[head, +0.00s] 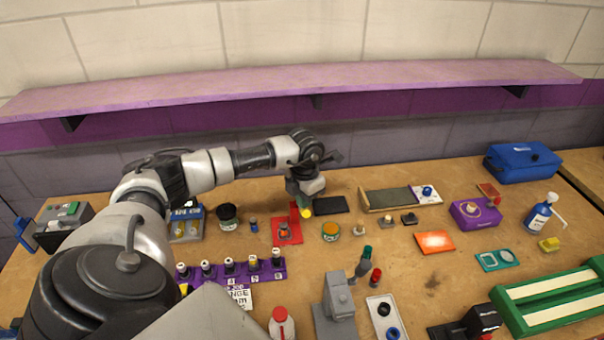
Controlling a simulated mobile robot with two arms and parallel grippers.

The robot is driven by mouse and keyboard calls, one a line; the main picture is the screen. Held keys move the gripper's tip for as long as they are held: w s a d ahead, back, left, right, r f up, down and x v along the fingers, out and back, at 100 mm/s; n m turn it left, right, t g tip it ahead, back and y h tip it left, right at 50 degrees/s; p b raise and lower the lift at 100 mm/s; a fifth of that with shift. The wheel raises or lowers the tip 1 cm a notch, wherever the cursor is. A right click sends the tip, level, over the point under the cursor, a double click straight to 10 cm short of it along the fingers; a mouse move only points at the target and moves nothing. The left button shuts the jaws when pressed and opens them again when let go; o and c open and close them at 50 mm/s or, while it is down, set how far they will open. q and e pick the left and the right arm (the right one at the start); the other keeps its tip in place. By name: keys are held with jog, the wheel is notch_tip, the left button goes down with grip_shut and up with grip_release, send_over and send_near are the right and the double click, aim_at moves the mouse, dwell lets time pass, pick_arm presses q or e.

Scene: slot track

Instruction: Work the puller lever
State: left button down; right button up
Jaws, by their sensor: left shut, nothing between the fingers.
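My left gripper (305,198) points down over the middle of the bench, shut with nothing held. A red stand (286,231) with a flat base, an upright and a small metal part sits just below and left of it. A yellow tip (306,212) shows right at the fingertips, at the top of the stand; I cannot tell whether the fingers touch it. A grey device (340,297) with a green-knobbed lever (365,254) stands nearer the front. No label shows which one is the puller. My right gripper is not in view.
A purple rack (230,271) of dark bottles is in front of my left arm. Right of the gripper are a black pad (331,205), an orange-topped jar (330,231) and a wooden slide track (388,199). A purple shelf (300,85) runs along the wall.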

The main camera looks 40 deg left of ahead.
pick_arm(q)
jog(key=shift+s+d+f, duration=0.2)
jog(key=shift+d+f, duration=0.05)
jog(key=shift+d, duration=0.05)
jog(key=shift+d+f, duration=0.1)
dwell(0.4)
jog(key=w+a+r+p, duration=0.2)
jog(key=a+r, duration=0.1)
jog(key=r, duration=0.3)
jog(key=w+a+r+p, duration=0.2)
jog(key=w+a+r, duration=0.1)
jog(key=r, duration=0.4)
jog(key=shift+a, duration=0.2)
dwell(1.9)
jog(key=shift+s+d, duration=0.1)
dwell(0.5)
